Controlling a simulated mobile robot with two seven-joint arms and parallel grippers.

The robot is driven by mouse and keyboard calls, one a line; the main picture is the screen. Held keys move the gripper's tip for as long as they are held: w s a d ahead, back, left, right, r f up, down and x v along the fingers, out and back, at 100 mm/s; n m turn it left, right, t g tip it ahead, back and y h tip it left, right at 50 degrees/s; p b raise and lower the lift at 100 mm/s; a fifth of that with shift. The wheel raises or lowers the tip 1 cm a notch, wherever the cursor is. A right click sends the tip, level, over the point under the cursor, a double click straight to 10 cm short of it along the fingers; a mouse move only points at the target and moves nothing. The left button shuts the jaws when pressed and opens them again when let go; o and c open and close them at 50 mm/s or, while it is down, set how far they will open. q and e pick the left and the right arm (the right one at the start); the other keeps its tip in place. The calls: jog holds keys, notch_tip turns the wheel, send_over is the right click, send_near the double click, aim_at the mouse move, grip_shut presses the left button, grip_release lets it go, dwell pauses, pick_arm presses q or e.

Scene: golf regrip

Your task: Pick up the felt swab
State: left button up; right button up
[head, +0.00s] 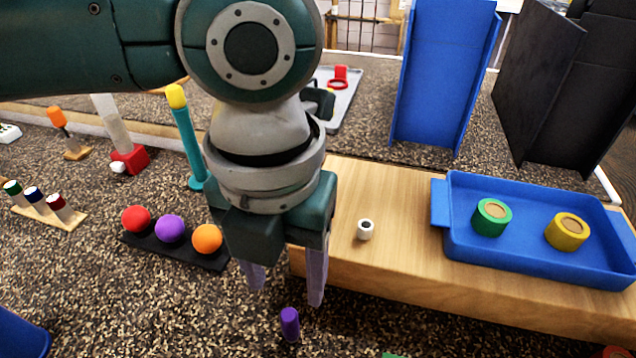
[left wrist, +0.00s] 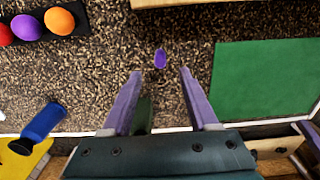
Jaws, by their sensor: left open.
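A small upright purple peg (head: 289,324), which may be the felt swab, is on the speckled surface near the bottom of the head view. It also shows in the left wrist view (left wrist: 160,58), between and just beyond the fingertips. My left gripper (head: 285,293) points down above it, open and empty, with a finger on either side in the picture. The fingers (left wrist: 160,72) do not touch the peg. No other swab can be made out for certain. My right gripper is not seen.
A wooden block (head: 340,264) bears a small white ring (head: 365,230) and a blue tray (head: 462,262) with green and yellow rings. Red, purple and orange balls (head: 170,229) sit on a black strip at left. A green mat (left wrist: 265,80) lies right of the peg.

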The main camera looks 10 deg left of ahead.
aim_at(289, 314)
pick_arm(q)
jog(key=f, duration=0.2)
jog(key=shift+d+f, duration=0.25)
jog(key=shift+f, duration=0.05)
jog(key=f, duration=0.5)
jog(key=shift+s+a+f, duration=0.2)
jog(key=shift+a+f, duration=0.05)
jog(key=shift+f, duration=0.05)
jog(key=shift+c, duration=0.3)
grip_shut()
